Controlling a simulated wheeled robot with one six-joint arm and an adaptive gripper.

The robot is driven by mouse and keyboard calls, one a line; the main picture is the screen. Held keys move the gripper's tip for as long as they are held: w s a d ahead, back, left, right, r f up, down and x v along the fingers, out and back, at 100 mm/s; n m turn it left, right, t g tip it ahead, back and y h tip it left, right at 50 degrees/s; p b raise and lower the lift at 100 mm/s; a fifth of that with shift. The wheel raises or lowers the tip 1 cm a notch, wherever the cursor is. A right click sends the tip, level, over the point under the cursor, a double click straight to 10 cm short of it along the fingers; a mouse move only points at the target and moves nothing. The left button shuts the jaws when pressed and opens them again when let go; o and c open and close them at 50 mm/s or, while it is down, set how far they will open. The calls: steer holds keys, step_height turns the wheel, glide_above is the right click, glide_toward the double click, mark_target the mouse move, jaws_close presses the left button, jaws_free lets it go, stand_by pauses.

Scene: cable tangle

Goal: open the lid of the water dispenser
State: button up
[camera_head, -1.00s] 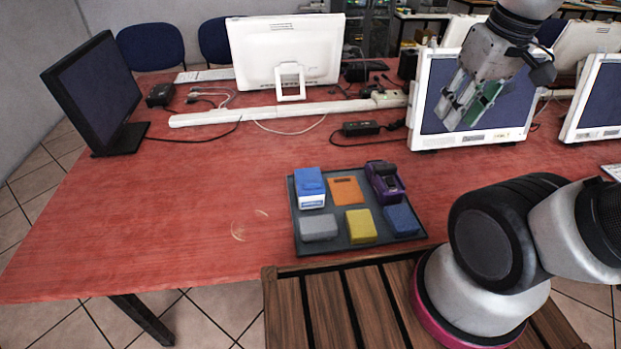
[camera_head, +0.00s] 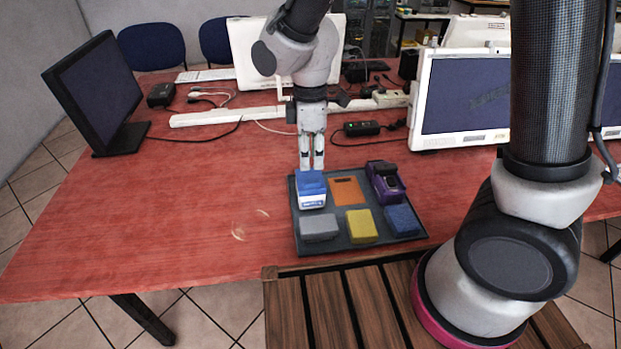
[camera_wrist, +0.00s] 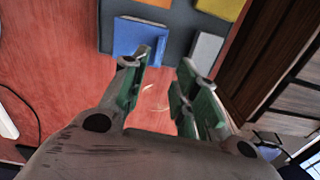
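I cannot make out a water dispenser in either view. My gripper (camera_head: 312,164) points down just behind a small blue-and-white box (camera_head: 311,189) at the tray's back left corner. In the wrist view my gripper (camera_wrist: 159,68) has its two green-lined fingers apart with nothing between them. The blue box (camera_wrist: 138,38) lies beyond the fingertips there, nearer the left one. Whether a finger touches it I cannot tell. A purple-and-black device (camera_head: 385,182) sits at the tray's back right corner.
The dark tray (camera_head: 337,241) also holds orange (camera_head: 347,191), grey (camera_head: 319,227), yellow (camera_head: 361,226) and dark blue (camera_head: 402,220) blocks. Monitors, a white cable duct (camera_head: 215,118) and cables lie behind. The red table (camera_head: 150,215) is clear left of the tray.

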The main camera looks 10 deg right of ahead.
mark_target(310, 183)
steer(key=shift+w+a+f+n, duration=0.1)
steer(key=shift+w+f+n, duration=0.05)
steer(key=shift+n, duration=0.25)
steer(key=shift+f, duration=0.3)
step_height(310, 183, down, 7)
jaws_close()
